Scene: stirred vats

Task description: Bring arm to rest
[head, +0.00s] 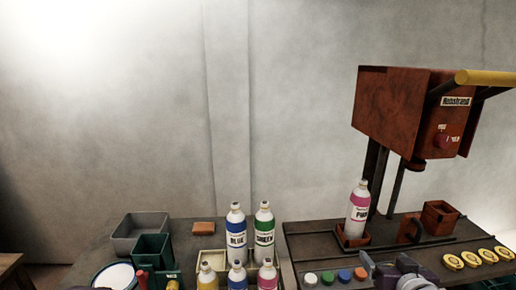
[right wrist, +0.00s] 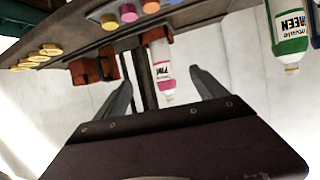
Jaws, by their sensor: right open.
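My right gripper (head: 388,270) shows at the bottom edge of the head view, in front of the right-hand bench. In the right wrist view, which is upside down, its two fingers (right wrist: 163,88) are spread apart with nothing held between them. A pink-labelled bottle (head: 358,210) stands upright in a small rust-coloured holder (head: 352,240) under the machine. The bottle also shows beyond the fingers in the right wrist view (right wrist: 162,75), apart from them. My left gripper is in neither view.
A rusty machine (head: 400,105) with a yellow-ended lever (head: 485,78) rises over the right bench (head: 310,240). Coloured caps (head: 327,278) and yellow discs (head: 470,257) lie along its front. Blue (head: 236,232) and green (head: 264,230) bottles, a grey bin (head: 138,228) and a green crate (head: 152,250) stand left.

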